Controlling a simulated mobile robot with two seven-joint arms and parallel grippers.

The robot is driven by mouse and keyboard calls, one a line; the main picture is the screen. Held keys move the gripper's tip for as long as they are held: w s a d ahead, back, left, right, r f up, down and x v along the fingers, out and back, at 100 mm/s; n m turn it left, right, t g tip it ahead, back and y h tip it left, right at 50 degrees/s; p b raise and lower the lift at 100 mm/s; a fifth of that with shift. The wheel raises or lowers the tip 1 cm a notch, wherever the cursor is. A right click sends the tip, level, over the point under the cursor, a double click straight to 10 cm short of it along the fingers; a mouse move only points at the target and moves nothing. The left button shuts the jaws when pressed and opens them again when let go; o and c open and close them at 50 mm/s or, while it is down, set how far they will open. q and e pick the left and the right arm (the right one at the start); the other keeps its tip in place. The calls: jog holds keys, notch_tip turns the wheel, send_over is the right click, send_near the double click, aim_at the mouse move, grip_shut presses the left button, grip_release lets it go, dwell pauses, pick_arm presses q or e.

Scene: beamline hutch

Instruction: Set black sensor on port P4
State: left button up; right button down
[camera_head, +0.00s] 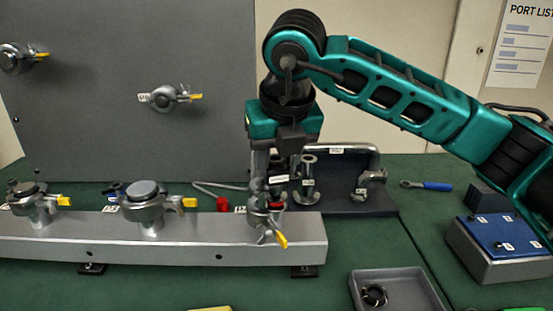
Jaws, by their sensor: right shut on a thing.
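My right gripper (283,165) points down over the right end of the grey metal rail (180,240). It is shut on a small dark piece with a white label (279,179), which I take to be the black sensor; the fingers hide much of it. Just below is the rail's right-hand port (264,212), with a metal clamp (265,230) and yellow lever around it. The piece looks close above or on this port; I cannot tell whether they touch. The port's label is not readable. My left gripper is not in view.
Two more rail ports carry clamped caps, left (32,202) and middle (149,203). A dark stand (345,205) with a metal handle is close behind the gripper. A grey tray (397,288) holds a ring clamp. A blue-topped box (500,240) stands at the right.

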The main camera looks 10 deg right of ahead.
jog(key=shift+b, duration=0.35)
dwell(1.1)
jog(key=c, duration=0.6)
grip_release()
